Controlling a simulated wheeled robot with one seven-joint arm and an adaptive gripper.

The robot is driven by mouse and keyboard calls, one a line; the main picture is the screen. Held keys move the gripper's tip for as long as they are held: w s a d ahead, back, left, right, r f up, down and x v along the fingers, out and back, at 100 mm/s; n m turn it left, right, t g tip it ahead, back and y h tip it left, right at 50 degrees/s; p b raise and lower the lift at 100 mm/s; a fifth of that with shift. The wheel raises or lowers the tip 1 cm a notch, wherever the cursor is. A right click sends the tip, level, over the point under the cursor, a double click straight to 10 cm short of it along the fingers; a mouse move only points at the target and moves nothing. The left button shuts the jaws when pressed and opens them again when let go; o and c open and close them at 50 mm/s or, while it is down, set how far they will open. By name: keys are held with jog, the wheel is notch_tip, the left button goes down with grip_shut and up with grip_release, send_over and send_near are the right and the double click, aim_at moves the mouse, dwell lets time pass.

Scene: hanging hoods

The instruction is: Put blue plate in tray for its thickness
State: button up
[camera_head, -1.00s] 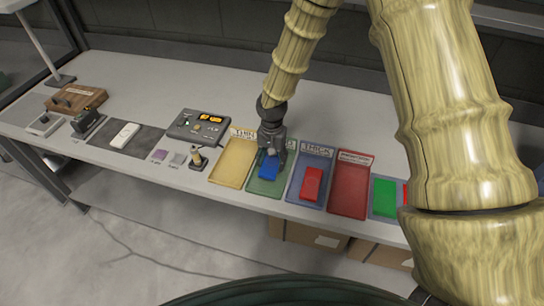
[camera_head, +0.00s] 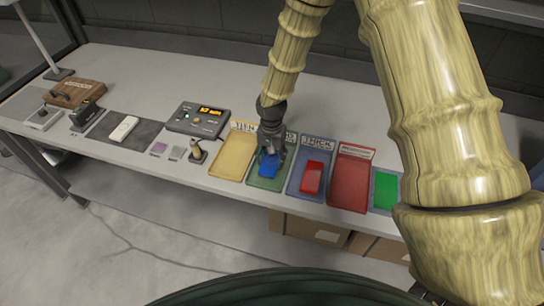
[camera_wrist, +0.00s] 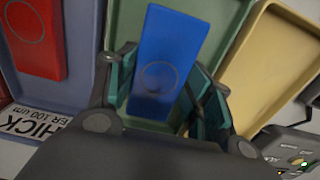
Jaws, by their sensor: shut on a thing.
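The blue plate (camera_head: 267,167) is over the green tray (camera_head: 264,184), whose label is mostly hidden by my gripper. My gripper (camera_head: 271,150) points down and is shut on the plate. In the wrist view, the blue plate (camera_wrist: 165,45) sits between the two fingers, with the green tray (camera_wrist: 215,35) behind it. I cannot tell whether the plate touches the tray floor. The blue-grey tray (camera_head: 295,188) labelled THICK is just to the right and holds a red plate (camera_head: 312,177).
A yellow tray (camera_head: 233,158) is to the left of the green tray, and a red tray (camera_head: 349,188) is right of THICK. A green plate (camera_head: 386,189) lies farther right, beside my arm. A gauge box (camera_head: 197,119) with a lit display stands on the left.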

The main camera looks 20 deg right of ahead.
jog(key=shift+f+b, duration=0.3)
jog(key=shift+f, duration=0.25)
dwell(0.4)
jog(key=o, duration=1.2)
notch_tip(320, 180, up, 12)
